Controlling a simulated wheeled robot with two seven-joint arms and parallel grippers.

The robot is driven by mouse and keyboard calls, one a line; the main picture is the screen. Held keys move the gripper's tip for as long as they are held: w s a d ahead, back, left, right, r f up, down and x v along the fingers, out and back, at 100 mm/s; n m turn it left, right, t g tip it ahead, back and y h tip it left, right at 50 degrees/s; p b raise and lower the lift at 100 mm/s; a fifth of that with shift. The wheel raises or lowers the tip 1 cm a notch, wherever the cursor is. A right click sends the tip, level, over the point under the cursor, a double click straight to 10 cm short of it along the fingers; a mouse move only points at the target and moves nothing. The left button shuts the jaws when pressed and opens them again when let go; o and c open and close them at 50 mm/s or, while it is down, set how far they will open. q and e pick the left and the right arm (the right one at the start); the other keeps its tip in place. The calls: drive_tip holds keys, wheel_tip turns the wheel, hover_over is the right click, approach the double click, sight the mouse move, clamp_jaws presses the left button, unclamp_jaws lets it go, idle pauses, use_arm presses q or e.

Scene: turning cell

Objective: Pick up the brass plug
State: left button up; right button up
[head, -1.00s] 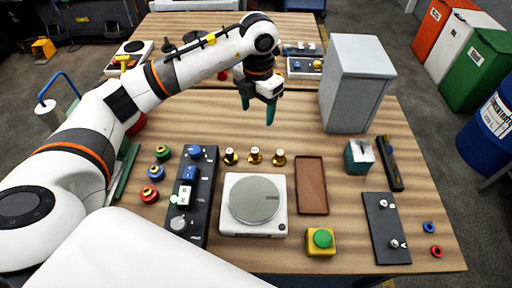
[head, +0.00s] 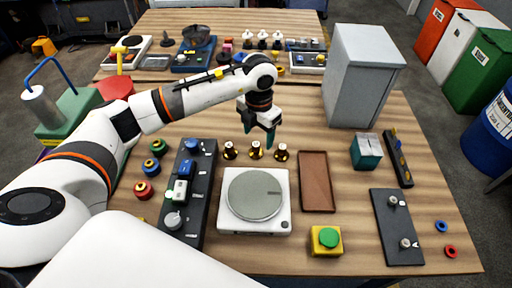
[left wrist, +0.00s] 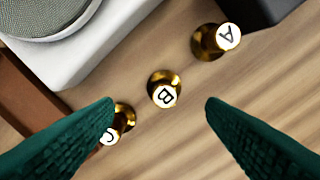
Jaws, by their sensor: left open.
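Three brass plugs with white lettered tops stand in a row on the wooden table. In the head view they are the left plug (head: 230,151), the middle plug (head: 255,151) and the right plug (head: 281,153). In the left wrist view they read A (left wrist: 213,42), B (left wrist: 163,90) and C (left wrist: 120,120). My left gripper (head: 259,138) is open and empty, with teal fingers pointing down above the row. In the left wrist view, plug B lies between its fingertips (left wrist: 160,102), and one finger partly covers plug C. My right gripper is out of view.
A white scale (head: 280,215) stands in front of the plugs, with a brown tray (head: 316,172) to its right. A black switch panel (head: 202,205) is at the left. A grey cabinet (head: 362,80) stands at the back right. Bare table lies around the plugs.

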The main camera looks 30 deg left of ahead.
sight(256, 144)
use_arm(q)
drive_tip(key=f, duration=0.1)
drive_tip(key=f+p, duration=0.1)
drive_tip(key=f, duration=0.1)
drive_tip(key=f+p, duration=0.1)
drive_tip(key=f, duration=0.1)
drive_tip(key=shift+s+a+f, duration=0.15)
drive_tip(key=shift+a+f, duration=0.1)
drive_tip(key=shift+a, duration=0.05)
drive_tip(key=shift+f, duration=0.2)
drive_tip(key=c, duration=1.1)
